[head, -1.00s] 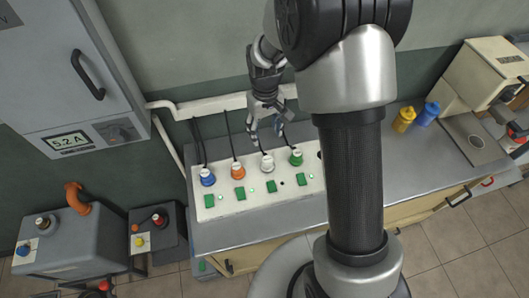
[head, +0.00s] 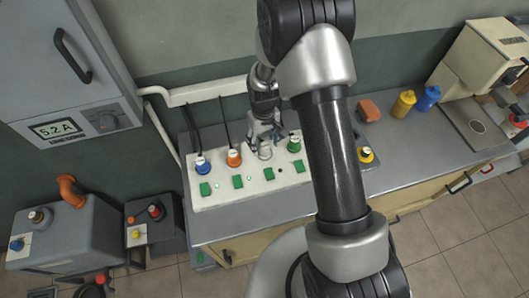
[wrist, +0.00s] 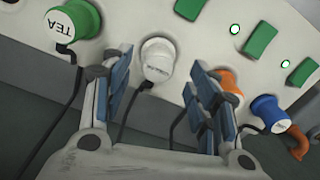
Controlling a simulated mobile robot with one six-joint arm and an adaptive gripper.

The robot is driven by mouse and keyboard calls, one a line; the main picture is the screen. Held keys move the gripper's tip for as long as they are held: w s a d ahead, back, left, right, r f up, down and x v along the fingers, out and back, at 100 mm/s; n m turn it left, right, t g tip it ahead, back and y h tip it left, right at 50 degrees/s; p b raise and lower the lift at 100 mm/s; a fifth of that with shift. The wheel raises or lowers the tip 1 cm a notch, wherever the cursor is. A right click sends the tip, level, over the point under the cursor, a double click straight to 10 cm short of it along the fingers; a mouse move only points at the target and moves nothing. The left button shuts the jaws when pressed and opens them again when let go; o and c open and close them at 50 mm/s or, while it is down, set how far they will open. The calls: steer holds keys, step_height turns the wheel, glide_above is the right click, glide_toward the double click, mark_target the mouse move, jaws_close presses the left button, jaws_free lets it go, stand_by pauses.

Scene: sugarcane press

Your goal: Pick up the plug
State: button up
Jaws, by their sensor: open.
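Several coloured plugs stand in a row on a white socket panel (head: 225,196). The white plug (head: 265,153) is between the blue plug (head: 202,166) and orange plug (head: 234,158) on its left and the green plug (head: 295,144) on its right. My gripper (head: 266,144) is open, with its fingers lowered around the white plug. In the wrist view the white plug (wrist: 158,58) shows between the spread blue-padded fingers, with a visible gap on each side. The green plug marked TEA (wrist: 75,22) lies outside the left finger. The orange plug (wrist: 228,84) is close by the right finger.
A yellow plug (head: 365,155) is right of my arm. Green switches (head: 270,174) line the panel's front. Black cords run behind the plugs, one passing near my fingers. A reddish block (head: 369,110), yellow bottle (head: 404,102) and blue bottle (head: 429,97) stand on the counter.

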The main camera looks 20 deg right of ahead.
mark_target(264, 146)
step_height(264, 146, down, 4)
steer(key=shift+d+r+b, duration=0.15)
steer(key=shift+r+b, duration=0.1)
steer(key=shift+b, duration=0.1)
steer(key=shift+r, duration=0.1)
steer(key=shift+c, duration=0.5)
steer(key=c, duration=1.1)
